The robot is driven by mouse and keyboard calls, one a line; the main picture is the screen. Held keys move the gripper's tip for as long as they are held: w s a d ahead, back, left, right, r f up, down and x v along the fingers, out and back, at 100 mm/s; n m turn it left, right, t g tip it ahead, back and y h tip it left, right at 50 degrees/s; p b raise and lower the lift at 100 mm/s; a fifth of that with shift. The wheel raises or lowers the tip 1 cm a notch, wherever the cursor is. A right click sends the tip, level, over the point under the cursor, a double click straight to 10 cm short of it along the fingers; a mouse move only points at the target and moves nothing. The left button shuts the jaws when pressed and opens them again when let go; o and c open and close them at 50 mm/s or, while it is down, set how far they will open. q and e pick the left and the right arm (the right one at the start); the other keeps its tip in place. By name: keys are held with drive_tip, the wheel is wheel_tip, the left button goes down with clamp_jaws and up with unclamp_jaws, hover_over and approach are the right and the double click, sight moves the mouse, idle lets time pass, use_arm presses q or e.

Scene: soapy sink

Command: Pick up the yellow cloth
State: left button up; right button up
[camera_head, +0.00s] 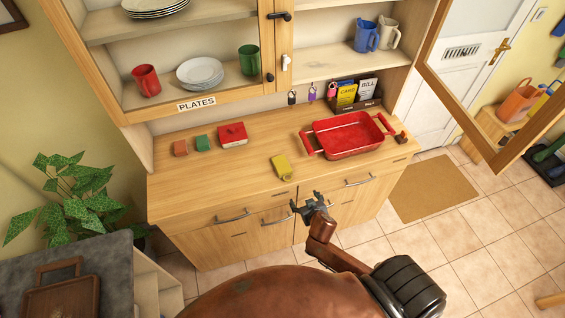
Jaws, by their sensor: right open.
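A small yellow item, which looks like the folded yellow cloth (281,166), lies on the wooden counter (240,172) near its front edge. My right gripper (306,202) is open and empty. In the picture it is below and a little right of the cloth, by the counter's front edge, and apart from the cloth. My left gripper is not in view.
A red tray (347,137) with handles stands right of the cloth. A red box (233,135), a green block (202,142) and an orange block (180,148) sit to the left. An open glazed door (462,95) juts out at right. The front left counter is clear.

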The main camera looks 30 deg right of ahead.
drive_tip(key=shift+m+t, duration=0.3)
drive_tip(key=shift+t, duration=0.4)
drive_tip(key=r, duration=0.3)
drive_tip(key=w+a+r, duration=0.1)
drive_tip(key=r, duration=0.2)
drive_tip(key=r+p, duration=0.1)
drive_tip(key=r, duration=0.3)
drive_tip(key=shift+w+a, duration=0.2)
drive_tip(key=shift+w, duration=0.1)
drive_tip(key=t+y, duration=0.1)
drive_tip(key=t, duration=0.1)
approach(282, 164)
drive_tip(key=shift+w+d+f, duration=0.25)
drive_tip(key=shift+w+f, duration=0.05)
drive_tip(key=shift+w, duration=0.15)
drive_tip(key=shift+w+d+f, duration=0.25)
drive_tip(key=shift+w+f, duration=0.1)
drive_tip(key=shift+w, duration=0.45)
drive_tip(key=x, duration=0.6)
drive_tip(key=shift+w+a, duration=0.15)
drive_tip(key=shift+a, duration=0.15)
drive_tip(key=shift+w+d+f, duration=0.1)
drive_tip(key=shift+w+f, duration=0.15)
drive_tip(key=shift+w, duration=0.2)
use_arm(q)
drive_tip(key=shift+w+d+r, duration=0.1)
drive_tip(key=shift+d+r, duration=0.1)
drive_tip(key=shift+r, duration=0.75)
use_arm(e)
drive_tip(key=shift+c, duration=0.6)
